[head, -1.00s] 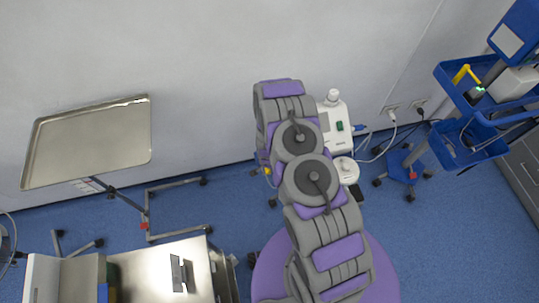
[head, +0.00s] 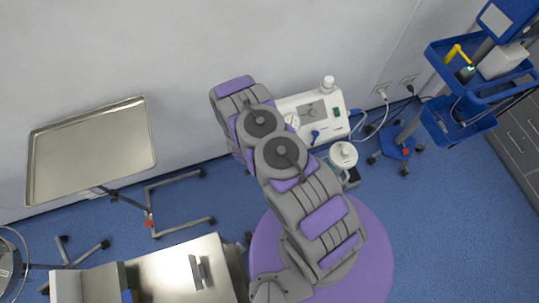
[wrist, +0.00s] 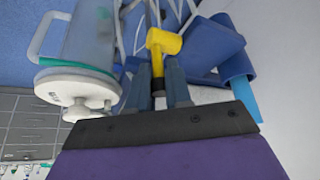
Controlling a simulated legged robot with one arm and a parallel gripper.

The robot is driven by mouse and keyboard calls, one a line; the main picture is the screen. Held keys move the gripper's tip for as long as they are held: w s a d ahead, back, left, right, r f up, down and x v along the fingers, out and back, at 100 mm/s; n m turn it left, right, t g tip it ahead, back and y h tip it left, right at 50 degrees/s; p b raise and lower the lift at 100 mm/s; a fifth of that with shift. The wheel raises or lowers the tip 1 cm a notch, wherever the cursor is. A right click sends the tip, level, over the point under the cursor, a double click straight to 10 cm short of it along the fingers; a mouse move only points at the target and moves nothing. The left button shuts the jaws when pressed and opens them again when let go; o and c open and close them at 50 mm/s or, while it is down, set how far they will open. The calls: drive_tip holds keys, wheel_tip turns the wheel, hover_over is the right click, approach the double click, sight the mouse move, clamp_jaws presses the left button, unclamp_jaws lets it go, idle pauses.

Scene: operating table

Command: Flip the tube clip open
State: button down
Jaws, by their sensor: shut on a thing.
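My gripper (wrist: 158,78) shows at the bottom centre of the wrist view. I cannot pick out the tube clip with certainty. In the head view my arm hides the gripper.
A white machine (head: 312,110) stands by the wall beside my arm, with a white-capped jar (head: 343,154). A clear jar (wrist: 85,55) is close left in the wrist view. The blue cart (head: 480,90) is at right. A metal tray (head: 90,150) and steel table (head: 165,275) are at left.

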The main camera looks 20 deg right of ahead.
drive_tip(key=shift+s+f, duration=0.15)
drive_tip(key=c, duration=1.4)
unclamp_jaws()
drive_tip(key=shift+o, duration=0.3)
drive_tip(key=shift+a, duration=0.2)
drive_tip(key=shift+a+r, duration=0.1)
drive_tip(key=shift+r, duration=0.25)
drive_tip(key=v, duration=1.6)
drive_tip(key=shift+a+r, duration=0.2)
drive_tip(key=shift+a, duration=0.15)
